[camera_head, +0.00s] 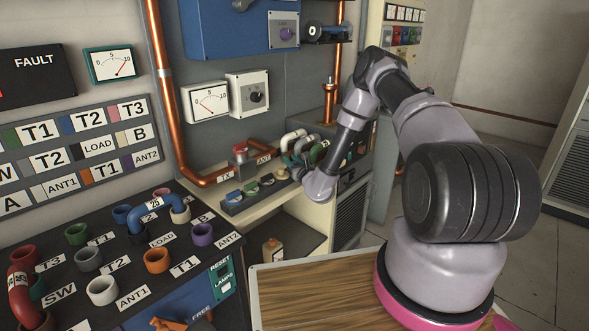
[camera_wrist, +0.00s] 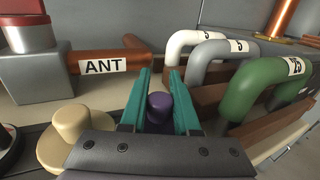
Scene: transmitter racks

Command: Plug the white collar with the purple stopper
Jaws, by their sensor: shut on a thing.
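My gripper (camera_wrist: 158,92) has teal fingers shut on the purple stopper (camera_wrist: 158,106), a small rounded knob between them. In the head view my gripper is at the shelf at the back, and the stopper cannot be made out there. The white collar (camera_head: 103,291) is an open ring on the sloping dark panel at lower left, beside the ANT1 label. It looks empty. My gripper is well away from it, up and to the right.
The stopper rack (camera_head: 250,196) holds other stoppers, with a cream one (camera_wrist: 72,125) beside my gripper. White, grey and green bent links (camera_wrist: 255,88) stand close by. Other collars, a blue link (camera_head: 150,205) and a red link (camera_head: 20,290) crowd the panel. A copper pipe (camera_head: 165,85) runs down the wall.

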